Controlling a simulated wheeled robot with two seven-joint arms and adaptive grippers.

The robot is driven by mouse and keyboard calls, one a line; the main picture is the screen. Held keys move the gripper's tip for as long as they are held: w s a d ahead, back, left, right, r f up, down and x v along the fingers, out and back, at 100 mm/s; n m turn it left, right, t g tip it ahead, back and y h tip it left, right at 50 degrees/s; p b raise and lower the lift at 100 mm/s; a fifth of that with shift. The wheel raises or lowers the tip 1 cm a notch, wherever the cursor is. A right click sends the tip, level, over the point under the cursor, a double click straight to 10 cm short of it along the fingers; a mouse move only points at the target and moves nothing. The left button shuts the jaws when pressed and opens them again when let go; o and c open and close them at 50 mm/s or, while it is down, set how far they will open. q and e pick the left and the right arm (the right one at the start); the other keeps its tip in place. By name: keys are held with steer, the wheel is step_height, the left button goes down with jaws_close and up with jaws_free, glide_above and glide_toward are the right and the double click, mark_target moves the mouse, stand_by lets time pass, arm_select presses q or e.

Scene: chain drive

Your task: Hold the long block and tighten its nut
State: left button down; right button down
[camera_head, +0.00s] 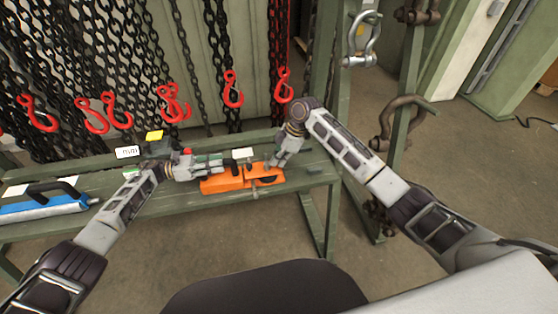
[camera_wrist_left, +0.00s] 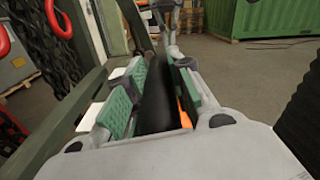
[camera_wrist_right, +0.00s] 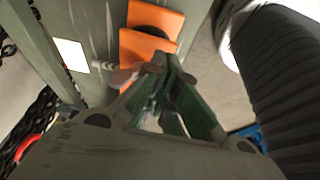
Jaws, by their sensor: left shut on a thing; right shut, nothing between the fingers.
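The long orange block (camera_head: 228,183) lies on the green bench, below and beside my left gripper (camera_head: 217,165). In the left wrist view, my left gripper (camera_wrist_left: 152,95) is shut on a dark bar (camera_wrist_left: 157,92) that looks like the block's black handle. A bit of orange shows beside its right pad. My right gripper (camera_head: 274,164) is shut and empty at the block's right end. In the right wrist view, its tips (camera_wrist_right: 168,62) are close to a metal bolt or nut (camera_wrist_right: 112,74) beside the orange block (camera_wrist_right: 140,47). I cannot tell whether they touch it.
A blue block with a black handle (camera_head: 45,203) lies at the bench's left end. Red hooks (camera_head: 232,88) on black chains hang behind the bench. Large shackles (camera_head: 362,38) hang on the post at the right. Small white cards and a yellow-topped item (camera_head: 154,135) stand along the bench's back.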

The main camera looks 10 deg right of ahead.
steer(key=shift+s+a+m+t, duration=0.2)
steer(key=shift+s+m+t, duration=0.05)
steer(key=shift+m, duration=0.45)
steer(key=shift+s+a+m+t, duration=0.15)
steer(key=shift+s+m+t, duration=0.1)
steer(key=shift+m, duration=0.45)
